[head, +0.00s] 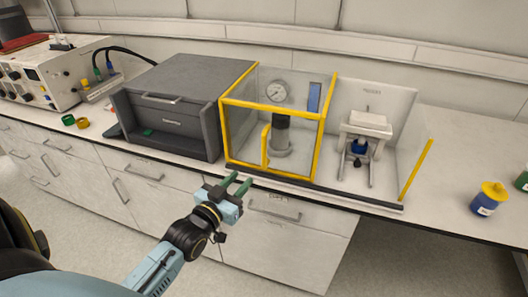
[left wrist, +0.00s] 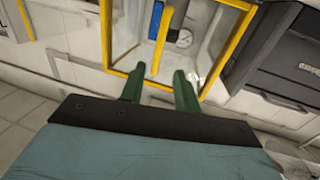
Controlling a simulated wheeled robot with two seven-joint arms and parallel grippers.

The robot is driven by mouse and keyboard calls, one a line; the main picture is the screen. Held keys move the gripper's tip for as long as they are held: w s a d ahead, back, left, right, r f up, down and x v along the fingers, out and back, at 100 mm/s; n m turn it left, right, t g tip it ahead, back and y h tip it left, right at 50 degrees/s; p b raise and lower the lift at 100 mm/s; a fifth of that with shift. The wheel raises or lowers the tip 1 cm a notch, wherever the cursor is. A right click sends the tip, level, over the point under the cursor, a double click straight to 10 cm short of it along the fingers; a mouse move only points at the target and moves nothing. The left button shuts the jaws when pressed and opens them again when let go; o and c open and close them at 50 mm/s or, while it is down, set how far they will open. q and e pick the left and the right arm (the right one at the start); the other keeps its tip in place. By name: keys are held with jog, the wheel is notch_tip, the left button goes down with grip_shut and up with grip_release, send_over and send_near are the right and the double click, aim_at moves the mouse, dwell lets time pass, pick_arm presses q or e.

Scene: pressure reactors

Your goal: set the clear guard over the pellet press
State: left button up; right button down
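The clear guard (head: 272,111) is a see-through box with yellow edges and an upright yellow handle (head: 266,145) on its front. It stands over the left bay, around a gauge (head: 277,92) and a dark-topped cylinder (head: 281,132). What looks like the pellet press (head: 366,124), a white-topped frame with a blue part, stands uncovered in the right bay. My left gripper (head: 237,181) is open and empty, in front of the guard and apart from it. In the left wrist view, the handle (left wrist: 163,38) lies beyond the gap between the green fingertips (left wrist: 160,76).
A dark grey cabinet (head: 172,130) stands close left of the guard. A yellow upright edge (head: 416,168) bounds the right bay. A blue jar with a yellow lid (head: 488,199) stands at the right. A black strip (head: 315,186) runs along the front of the bays.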

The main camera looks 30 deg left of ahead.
aim_at(263, 154)
pick_arm(q)
jog(key=w, duration=1.3)
jog(key=shift+w+a+r, duration=0.1)
jog(key=shift+w+a, duration=0.05)
jog(key=shift+a, duration=0.1)
jog(key=shift+c, duration=0.4)
grip_shut()
